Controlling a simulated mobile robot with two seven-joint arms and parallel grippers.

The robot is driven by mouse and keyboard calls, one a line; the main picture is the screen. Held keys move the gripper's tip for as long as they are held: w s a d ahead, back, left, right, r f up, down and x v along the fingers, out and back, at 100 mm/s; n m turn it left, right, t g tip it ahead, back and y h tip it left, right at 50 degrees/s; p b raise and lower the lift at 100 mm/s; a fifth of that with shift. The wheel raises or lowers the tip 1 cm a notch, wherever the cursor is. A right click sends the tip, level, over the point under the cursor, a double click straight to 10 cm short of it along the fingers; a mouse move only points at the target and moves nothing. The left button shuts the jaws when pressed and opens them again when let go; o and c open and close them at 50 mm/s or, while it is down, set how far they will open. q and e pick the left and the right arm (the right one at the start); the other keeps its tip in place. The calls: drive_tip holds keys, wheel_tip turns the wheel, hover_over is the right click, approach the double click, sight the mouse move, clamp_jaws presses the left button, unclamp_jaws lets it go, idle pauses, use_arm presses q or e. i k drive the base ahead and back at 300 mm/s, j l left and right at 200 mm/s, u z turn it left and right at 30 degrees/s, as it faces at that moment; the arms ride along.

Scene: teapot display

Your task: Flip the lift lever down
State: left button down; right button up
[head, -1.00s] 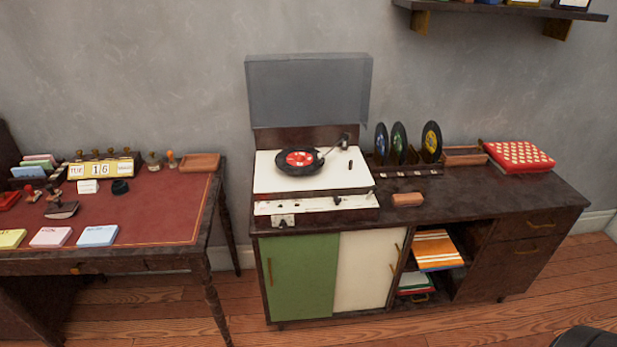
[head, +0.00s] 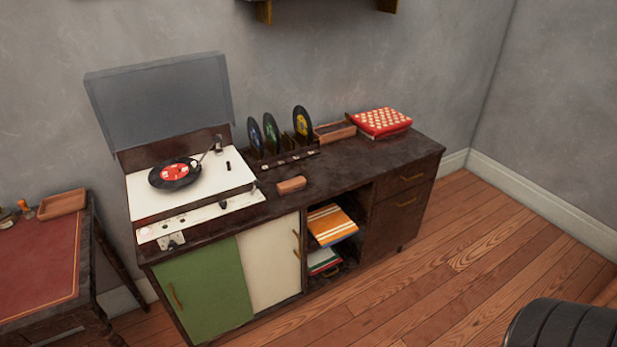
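The record player (head: 210,193) stands on the left part of the dark cabinet, with its tinted lid (head: 160,100) raised. A black record with a red label (head: 174,172) lies on its platter. The tonearm (head: 207,156) is at the right of the record; whether its tip touches the record is too small to tell. A small dark lever (head: 228,166) stands on the white deck right of the tonearm; I cannot tell surely that it is the lift lever. Small knobs sit on the front strip (head: 190,220). Neither of my grippers is in view.
Records in a rack (head: 285,160), a wooden tray (head: 334,132), a red patterned case (head: 382,122) and a brown block (head: 291,185) are on the cabinet top (head: 350,165). A red-topped desk (head: 35,265) is at left. A black padded seat (head: 562,326) is at lower right. Floor in front is clear.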

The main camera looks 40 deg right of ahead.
sight(256, 183)
drive_tip(key=z, duration=0.75)
drive_tip(key=i+l+z, duration=0.1)
